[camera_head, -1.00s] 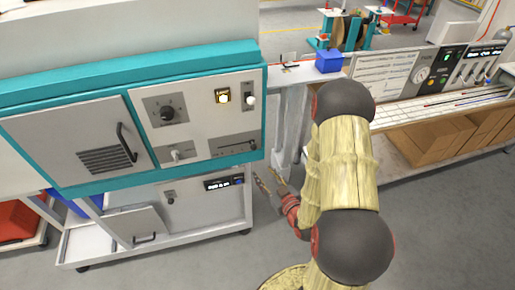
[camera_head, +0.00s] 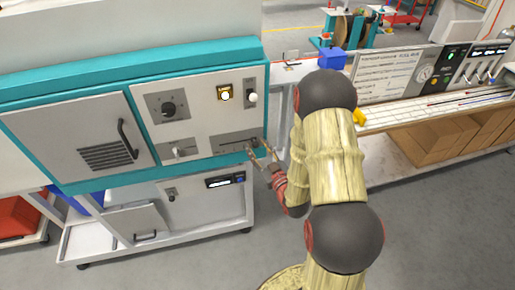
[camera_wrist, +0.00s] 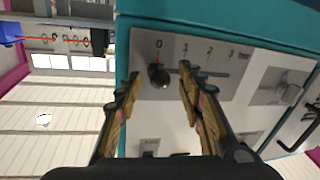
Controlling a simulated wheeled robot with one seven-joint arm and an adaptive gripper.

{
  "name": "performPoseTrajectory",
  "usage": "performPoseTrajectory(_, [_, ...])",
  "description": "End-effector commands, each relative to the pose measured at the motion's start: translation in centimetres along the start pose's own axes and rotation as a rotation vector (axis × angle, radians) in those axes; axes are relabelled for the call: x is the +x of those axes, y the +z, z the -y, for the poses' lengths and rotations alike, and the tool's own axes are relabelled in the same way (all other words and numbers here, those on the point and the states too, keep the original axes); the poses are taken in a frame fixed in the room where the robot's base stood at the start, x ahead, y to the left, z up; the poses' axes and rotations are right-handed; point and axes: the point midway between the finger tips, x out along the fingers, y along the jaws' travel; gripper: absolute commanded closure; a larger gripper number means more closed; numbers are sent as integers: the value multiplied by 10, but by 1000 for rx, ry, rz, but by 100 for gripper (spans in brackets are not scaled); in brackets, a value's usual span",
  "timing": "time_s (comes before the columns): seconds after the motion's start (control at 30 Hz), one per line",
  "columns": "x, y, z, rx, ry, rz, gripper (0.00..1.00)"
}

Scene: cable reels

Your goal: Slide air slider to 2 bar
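The air slider (camera_wrist: 159,76) is a dark round knob at the 0 end of a slot in a grey plate (camera_wrist: 215,85) marked 0, 1, 2, 3. In the head view this plate (camera_head: 228,142) is at the lower right of the teal-edged cabinet's front panel. My gripper (camera_wrist: 160,72) is open, with one finger on each side of the knob in the wrist view. Whether either finger touches it cannot be told. In the head view my gripper (camera_head: 260,146) is at the right end of the slider plate, partly covering it.
A door handle (camera_head: 127,139) sticks out at left. A blue box (camera_head: 331,59) stands right of the cabinet.

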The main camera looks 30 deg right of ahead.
Motion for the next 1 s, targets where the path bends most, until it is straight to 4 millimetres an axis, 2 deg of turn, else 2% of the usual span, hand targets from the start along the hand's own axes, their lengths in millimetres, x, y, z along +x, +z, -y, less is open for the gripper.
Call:
performPoseTrajectory(0.23, [0, 0, 0, 0, 0, 0, 62])
performPoseTrajectory(0.9, [0, 0, 0, 0, 0, 1, 100])
performPoseTrajectory(1.0, [0, 0, 0, 0, 0, 1, 100])
